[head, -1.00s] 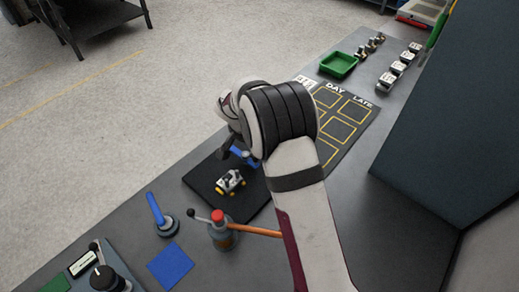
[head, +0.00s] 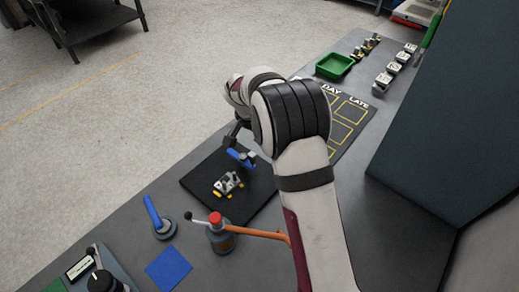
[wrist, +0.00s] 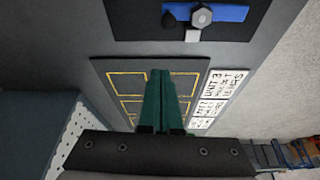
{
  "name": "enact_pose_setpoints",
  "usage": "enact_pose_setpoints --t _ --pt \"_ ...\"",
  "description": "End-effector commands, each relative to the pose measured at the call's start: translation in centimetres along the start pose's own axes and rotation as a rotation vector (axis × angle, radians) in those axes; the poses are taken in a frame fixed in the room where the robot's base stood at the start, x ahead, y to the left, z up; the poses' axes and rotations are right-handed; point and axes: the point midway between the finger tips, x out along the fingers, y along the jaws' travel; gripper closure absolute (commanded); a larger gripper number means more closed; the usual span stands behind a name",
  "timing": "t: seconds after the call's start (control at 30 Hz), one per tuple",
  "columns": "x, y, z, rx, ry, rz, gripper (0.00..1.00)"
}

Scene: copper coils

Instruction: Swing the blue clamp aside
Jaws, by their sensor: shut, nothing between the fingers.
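The blue clamp (head: 240,156) is a blue bar on the black mat (head: 199,174), beside a small white-and-yellow part (head: 227,184). In the wrist view, a blue bar (wrist: 232,13) with a silver hex bolt and a dark knob shows at the top edge, cut off by the frame. My gripper (wrist: 159,74) has green fingers pressed together, with nothing between them. Its fingertips are apart from the bar in that picture. In the head view my wrist is just above and right of the clamp, and the fingers cannot be made out.
A second blue handle (head: 153,212) stands on a round grey base left of the mat. A green tray (head: 334,65) and a yellow-outlined board (head: 352,111) lie beyond my arm.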

Motion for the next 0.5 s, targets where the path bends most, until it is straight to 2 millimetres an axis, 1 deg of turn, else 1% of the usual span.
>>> enact_pose_setpoints --t 0.03,0.1,0.23,0.3,0.4,0.5 --pt "-1.3 -0.1 0.0 0.001 0.002 -0.003 1.00" --pt "-2.9 -0.1 0.0 0.000 0.001 -0.002 1.00" --pt "-5.5 -0.2 0.0 0.001 0.000 -0.001 1.00" --pt "-6.4 -0.2 0.0 0.001 0.000 0.000 1.00" --pt "-7.3 -0.2 0.0 0.001 -0.001 0.000 1.00" --pt "-7.6 -0.2 0.0 0.000 -0.001 0.001 1.00"
